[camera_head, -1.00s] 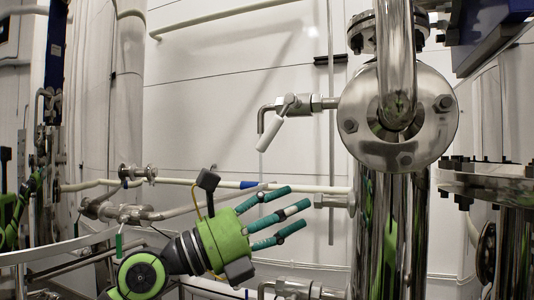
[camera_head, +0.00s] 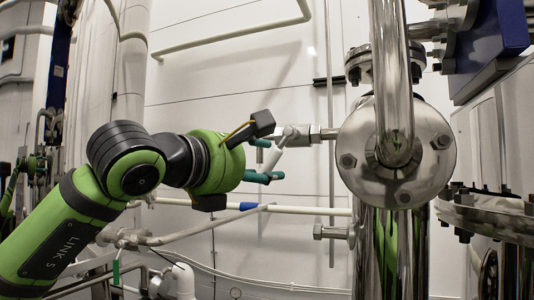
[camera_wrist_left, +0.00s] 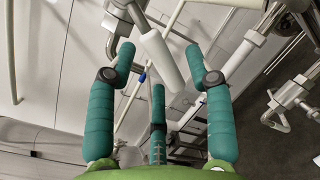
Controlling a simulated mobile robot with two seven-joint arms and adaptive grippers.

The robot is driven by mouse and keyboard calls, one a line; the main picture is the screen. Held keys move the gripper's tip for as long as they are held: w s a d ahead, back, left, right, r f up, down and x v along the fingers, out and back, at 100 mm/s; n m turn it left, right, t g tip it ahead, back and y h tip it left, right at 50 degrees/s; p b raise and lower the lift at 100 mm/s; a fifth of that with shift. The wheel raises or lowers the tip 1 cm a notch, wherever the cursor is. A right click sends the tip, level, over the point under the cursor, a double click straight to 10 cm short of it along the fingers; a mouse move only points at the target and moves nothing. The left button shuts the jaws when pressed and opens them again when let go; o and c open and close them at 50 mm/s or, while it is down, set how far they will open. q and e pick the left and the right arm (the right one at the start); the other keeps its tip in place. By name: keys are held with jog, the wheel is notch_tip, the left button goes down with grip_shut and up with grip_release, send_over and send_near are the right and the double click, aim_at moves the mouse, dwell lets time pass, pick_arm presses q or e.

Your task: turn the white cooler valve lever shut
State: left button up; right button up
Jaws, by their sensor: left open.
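The white cooler valve lever (camera_head: 271,160) slants down and left from a steel valve body (camera_head: 292,136) on a short pipe beside the big steel flange. My left gripper (camera_head: 267,161) has come in from the left at the lever's height. Its teal fingers are open, and part of the lever shows between them. In the left wrist view the lever (camera_wrist_left: 161,59) lies between the spread fingers of the left gripper (camera_wrist_left: 160,52), with visible gaps on both sides. The palm and arm hide part of the fingers in the head view. My right gripper is not in view.
The large steel flange and column (camera_head: 396,150) stand just right of the valve. A horizontal cream pipe (camera_head: 310,211) with a blue band runs below the gripper. A pale wall is behind. More steel pipes and valves (camera_wrist_left: 292,90) show at the right in the wrist view.

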pick_arm(q)
jog(key=shift+p+x, duration=0.4)
jog(key=shift+x, duration=0.75)
jog(key=shift+c, duration=0.4)
jog(key=shift+s, duration=0.1)
grip_shut()
jog(key=shift+f+b, duration=0.25)
jog(key=shift+b, duration=0.35)
jog(key=shift+s+d+f+n+t+b, duration=0.2)
jog(key=shift+d+n+b, duration=0.35)
jog(key=shift+n+b, duration=1.05)
jog(key=shift+s+d+f+n+t+b, duration=0.1)
jog(key=shift+s+d+n+t+b, duration=0.45)
jog(key=shift+b, duration=1.6)
jog(key=shift+d+f+n+t+b, duration=0.15)
jog(key=shift+d+n+b, duration=0.45)
jog(key=shift+n+b, duration=1.15)
jog(key=shift+r, duration=0.1)
